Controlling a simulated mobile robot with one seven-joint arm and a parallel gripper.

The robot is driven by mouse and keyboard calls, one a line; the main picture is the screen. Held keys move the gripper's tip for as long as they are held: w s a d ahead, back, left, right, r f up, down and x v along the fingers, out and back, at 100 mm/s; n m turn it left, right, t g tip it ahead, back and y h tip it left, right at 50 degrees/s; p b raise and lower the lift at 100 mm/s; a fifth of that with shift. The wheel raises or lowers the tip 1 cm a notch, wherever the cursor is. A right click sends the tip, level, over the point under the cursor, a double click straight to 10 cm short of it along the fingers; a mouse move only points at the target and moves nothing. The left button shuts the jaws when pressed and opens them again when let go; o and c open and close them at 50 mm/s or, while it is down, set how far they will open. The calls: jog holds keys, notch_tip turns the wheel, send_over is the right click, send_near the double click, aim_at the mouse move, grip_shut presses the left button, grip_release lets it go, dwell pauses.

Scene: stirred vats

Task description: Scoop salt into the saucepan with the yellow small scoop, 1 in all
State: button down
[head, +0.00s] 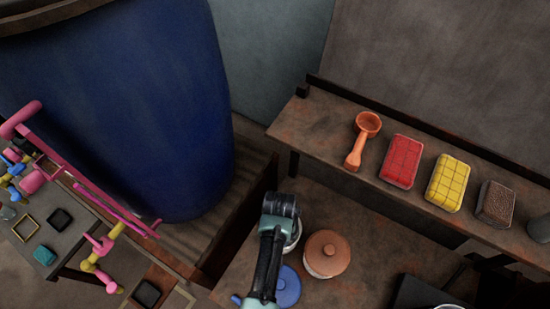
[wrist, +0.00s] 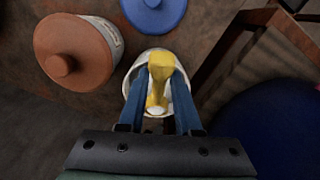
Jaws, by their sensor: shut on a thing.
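My gripper (wrist: 160,92) is shut on the yellow small scoop (wrist: 156,68) and points down over an open white pot (wrist: 131,82). The scoop's head is inside the pot's mouth; its contents look whitish, but I cannot tell how deep the scoop sits. In the head view my gripper (head: 281,206) hides the scoop and most of the pot (head: 293,239). A pale curved rim (head: 450,306) at the bottom edge of the head view may be the saucepan; the rest of it is cut off.
A lidded terracotta-topped pot (head: 327,253) stands beside the white pot, and a blue lid (head: 287,288) lies near. A shelf (head: 315,122) behind holds an orange scoop (head: 362,138) and red (head: 401,161), yellow (head: 449,183) and brown (head: 495,203) blocks. A blue vat (head: 150,110) stands left.

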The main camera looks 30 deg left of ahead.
jog(key=shift+s+d+r+t+y+p, duration=0.15)
jog(key=shift+s+r+t+y+p, duration=0.05)
jog(key=shift+r+t+p, duration=0.35)
jog(key=shift+s+d+r+t+y+p, duration=0.1)
jog(key=shift+s+r+t+y+p, duration=0.1)
jog(key=shift+r+t+p, duration=0.3)
jog(key=shift+r+p, duration=2.15)
jog(key=shift+p, duration=0.05)
jog(key=shift+w, duration=0.1)
